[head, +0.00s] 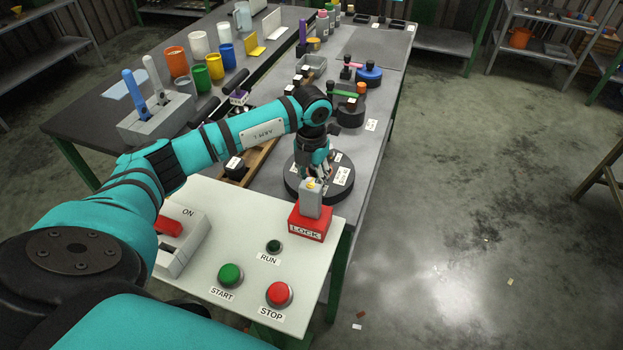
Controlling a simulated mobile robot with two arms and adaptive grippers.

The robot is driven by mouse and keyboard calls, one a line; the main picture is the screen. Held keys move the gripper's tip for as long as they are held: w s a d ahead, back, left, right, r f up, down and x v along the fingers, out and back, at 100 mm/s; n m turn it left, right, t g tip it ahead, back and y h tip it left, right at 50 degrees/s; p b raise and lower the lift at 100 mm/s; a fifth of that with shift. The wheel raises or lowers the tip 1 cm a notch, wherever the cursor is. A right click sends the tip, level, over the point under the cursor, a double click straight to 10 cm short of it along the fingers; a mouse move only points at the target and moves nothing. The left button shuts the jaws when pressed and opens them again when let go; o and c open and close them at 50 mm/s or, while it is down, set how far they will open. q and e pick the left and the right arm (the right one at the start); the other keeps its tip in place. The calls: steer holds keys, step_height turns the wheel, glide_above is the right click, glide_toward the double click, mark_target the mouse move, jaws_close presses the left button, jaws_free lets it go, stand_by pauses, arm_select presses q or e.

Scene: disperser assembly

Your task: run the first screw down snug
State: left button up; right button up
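My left arm reaches in from the left across the bench. Its gripper (322,172) points down over a round dark turntable-like base (291,187) with white labels. The fingers are small and partly hidden by the wrist and by the grey block in front. I cannot tell whether they are open or shut, or whether they hold anything. I cannot make out a screw or a screwdriver at the fingers. My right gripper is not in view.
A white control panel (250,262) is nearest, with a red LOCK box (309,224), a green START button (230,275) and a red STOP button (279,294). Several cups, black-knobbed fixtures and a blue round part (369,77) stand farther back. Open floor lies right.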

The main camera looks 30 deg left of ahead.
mark_target(311, 180)
arm_select(q)
steer(key=o, duration=0.3)
steer(key=shift+o, duration=0.2)
steer(key=shift+r, duration=0.1)
step_height(311, 180, up, 12)
stand_by(0.6)
